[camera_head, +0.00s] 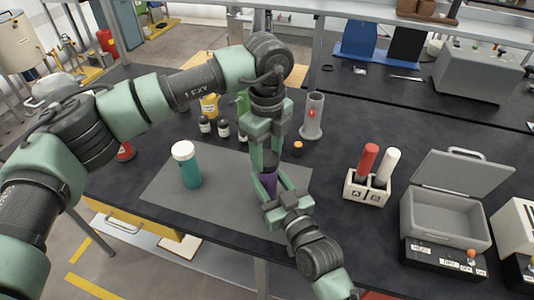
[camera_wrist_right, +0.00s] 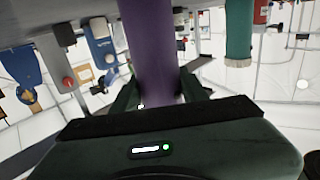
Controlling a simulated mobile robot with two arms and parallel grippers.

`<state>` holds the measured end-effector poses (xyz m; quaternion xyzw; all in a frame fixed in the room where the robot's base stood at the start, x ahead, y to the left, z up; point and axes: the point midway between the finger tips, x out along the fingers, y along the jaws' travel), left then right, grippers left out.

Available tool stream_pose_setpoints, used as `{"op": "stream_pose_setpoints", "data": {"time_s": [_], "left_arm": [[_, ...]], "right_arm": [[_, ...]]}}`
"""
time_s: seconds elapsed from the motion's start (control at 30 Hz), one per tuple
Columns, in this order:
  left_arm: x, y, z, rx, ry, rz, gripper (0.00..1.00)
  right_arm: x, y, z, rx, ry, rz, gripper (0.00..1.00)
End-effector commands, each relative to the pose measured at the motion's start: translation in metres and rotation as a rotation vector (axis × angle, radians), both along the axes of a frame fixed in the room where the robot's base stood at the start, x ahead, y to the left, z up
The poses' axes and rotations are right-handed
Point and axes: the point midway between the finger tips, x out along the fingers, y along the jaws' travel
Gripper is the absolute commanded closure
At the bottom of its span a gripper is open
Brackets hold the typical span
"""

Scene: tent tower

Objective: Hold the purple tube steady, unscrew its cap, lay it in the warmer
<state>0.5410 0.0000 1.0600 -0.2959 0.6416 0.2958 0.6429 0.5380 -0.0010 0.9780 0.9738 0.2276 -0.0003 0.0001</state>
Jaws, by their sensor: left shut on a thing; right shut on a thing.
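The purple tube (camera_head: 268,182) stands upright near the right part of the grey mat. My right gripper (camera_head: 269,194) comes in from the front and is shut on its body; the purple tube fills the space between the fingers in the right wrist view (camera_wrist_right: 152,50). My left gripper (camera_head: 266,158) points down from above and is shut on the dark cap (camera_head: 268,159) at the tube's top, mostly hidden by the fingers. I cannot tell whether the cap is loose. The grey warmer (camera_head: 407,222) stands at the right with its lid (camera_head: 462,180) open and its inside empty.
A teal bottle with a white cap (camera_head: 187,165) stands on the mat (camera_head: 225,215). A block (camera_head: 355,188) holds a red and a white tube. Small bottles (camera_head: 222,127) and a grey cylinder (camera_head: 312,115) stand behind. Dark bench top is free between mat and block.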

Motion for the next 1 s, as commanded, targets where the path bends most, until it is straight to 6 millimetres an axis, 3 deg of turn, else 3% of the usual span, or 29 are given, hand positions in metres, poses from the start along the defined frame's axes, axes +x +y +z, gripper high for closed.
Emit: {"op": "stream_pose_setpoints", "data": {"time_s": [0.17, 0.47, 0.7, 0.73, 0.8, 1.0], "left_arm": [[0.000, 0.000, 0.004, -0.001, -0.001, -0.001, 0.99], [0.001, 0.000, 0.038, -0.001, -0.002, 0.000, 0.99], [0.000, 0.000, 0.040, 0.000, 0.000, -0.001, 0.99], [0.000, 0.000, 0.040, 0.000, 0.000, -0.001, 0.99], [0.000, 0.000, 0.040, 0.000, 0.000, -0.001, 0.99], [0.000, 0.000, 0.040, 0.000, 0.000, -0.001, 0.99]], "right_arm": [[0.000, 0.000, 0.000, 0.000, -0.001, 0.000, 1.00], [0.000, 0.000, 0.000, 0.000, -0.001, 0.000, 1.00], [0.000, 0.000, 0.000, 0.000, -0.001, 0.000, 1.00], [0.000, 0.000, 0.000, 0.000, -0.001, 0.000, 0.48], [0.000, 0.000, 0.000, 0.000, -0.001, 0.000, 0.31], [0.000, 0.000, 0.000, 0.000, -0.001, 0.000, 0.31]]}}
